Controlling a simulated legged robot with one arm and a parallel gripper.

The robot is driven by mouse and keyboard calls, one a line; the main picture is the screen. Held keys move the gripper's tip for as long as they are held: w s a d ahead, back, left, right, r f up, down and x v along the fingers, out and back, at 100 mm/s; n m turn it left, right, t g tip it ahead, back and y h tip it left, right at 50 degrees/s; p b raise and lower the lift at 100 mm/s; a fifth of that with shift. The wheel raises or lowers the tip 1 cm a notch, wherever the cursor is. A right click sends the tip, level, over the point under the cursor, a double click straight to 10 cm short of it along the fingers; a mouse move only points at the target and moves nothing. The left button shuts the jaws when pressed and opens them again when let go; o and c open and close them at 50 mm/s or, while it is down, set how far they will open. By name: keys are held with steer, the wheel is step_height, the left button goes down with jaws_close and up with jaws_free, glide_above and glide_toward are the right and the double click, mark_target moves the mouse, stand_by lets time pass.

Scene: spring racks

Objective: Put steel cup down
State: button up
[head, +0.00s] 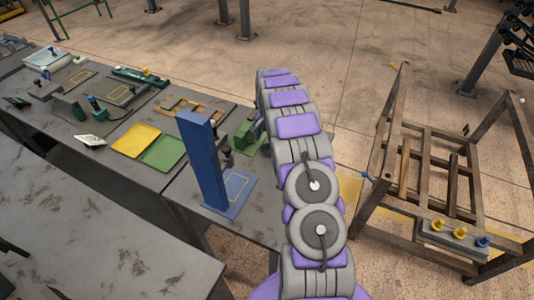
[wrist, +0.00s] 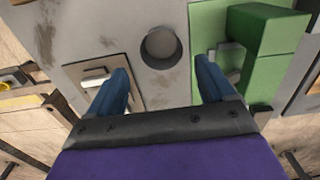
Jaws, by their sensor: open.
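The steel cup (wrist: 161,47) is a grey, round vessel seen from above in the wrist view, with its dark mouth showing. It appears to stand on the grey tabletop (wrist: 100,35). My gripper (wrist: 163,72) is open, with its two blue fingers spread wide apart. The cup lies just beyond the fingertips and roughly between them, with no finger visibly touching it. In the head view my grey and purple arm curves over the bench edge and hides the gripper. I cannot surely pick out the cup there.
A green block-like fixture (wrist: 262,40) stands right of the cup, and a small wooden plate (wrist: 97,80) lies to its left. In the head view a tall blue post (head: 202,160) stands near my arm. Yellow (head: 136,140) and green (head: 164,151) trays lie farther left. A wooden frame (head: 383,145) stands right.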

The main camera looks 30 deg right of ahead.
mark_target(267, 147)
steer(key=f, duration=0.3)
steer(key=f+b, duration=0.1)
steer(key=f, duration=0.1)
steer(key=shift+a+f, duration=0.25)
steer(key=shift+f, duration=0.1)
steer(key=shift+r, duration=0.1)
steer(key=c, duration=1.2)
